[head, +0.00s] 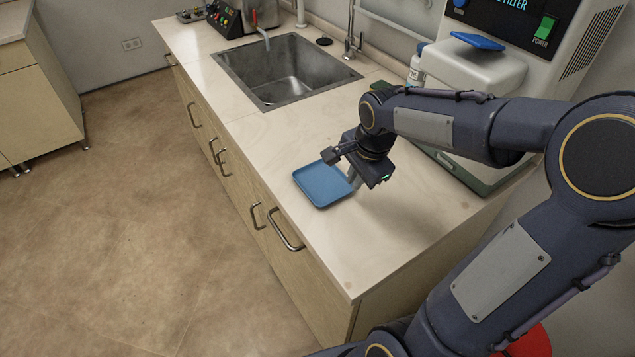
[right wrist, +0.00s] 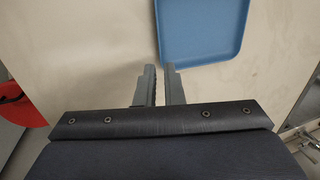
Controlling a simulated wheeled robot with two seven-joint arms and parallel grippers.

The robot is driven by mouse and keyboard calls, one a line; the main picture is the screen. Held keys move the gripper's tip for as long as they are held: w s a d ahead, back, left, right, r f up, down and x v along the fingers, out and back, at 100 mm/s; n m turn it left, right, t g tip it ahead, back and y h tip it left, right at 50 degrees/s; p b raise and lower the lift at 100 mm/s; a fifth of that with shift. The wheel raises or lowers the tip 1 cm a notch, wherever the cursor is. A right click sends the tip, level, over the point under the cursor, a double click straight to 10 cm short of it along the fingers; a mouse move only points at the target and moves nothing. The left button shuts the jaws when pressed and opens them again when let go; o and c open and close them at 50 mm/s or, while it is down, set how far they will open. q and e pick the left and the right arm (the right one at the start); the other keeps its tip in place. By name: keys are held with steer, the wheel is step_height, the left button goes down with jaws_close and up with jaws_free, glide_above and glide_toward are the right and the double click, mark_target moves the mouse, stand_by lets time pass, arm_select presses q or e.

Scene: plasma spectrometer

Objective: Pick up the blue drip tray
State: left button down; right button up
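The blue drip tray (head: 320,186) lies flat on the beige countertop, near its front edge. In the right wrist view the tray (right wrist: 203,28) is at the top, right of centre. My right gripper (head: 355,182) is at the right side of the tray, pointing down. In the wrist view its two fingers (right wrist: 159,68) are a small gap apart, with only bare counter showing between them. The right-hand fingertip overlaps or nearly meets the tray's near corner; I cannot tell whether they touch. My left gripper is not in view.
A sink (head: 285,75) is set into the counter beyond the tray. A large white instrument (head: 480,75) stands at the back right, behind my right arm. A red object (head: 530,342) is low at the bottom right. Counter around the tray is clear.

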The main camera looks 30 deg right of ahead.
mark_target(347, 193)
steer(key=x, duration=0.4)
steer(key=shift+a+f, duration=0.25)
steer(key=shift+f, duration=0.1)
jaws_close()
steer(key=shift+r, duration=0.15)
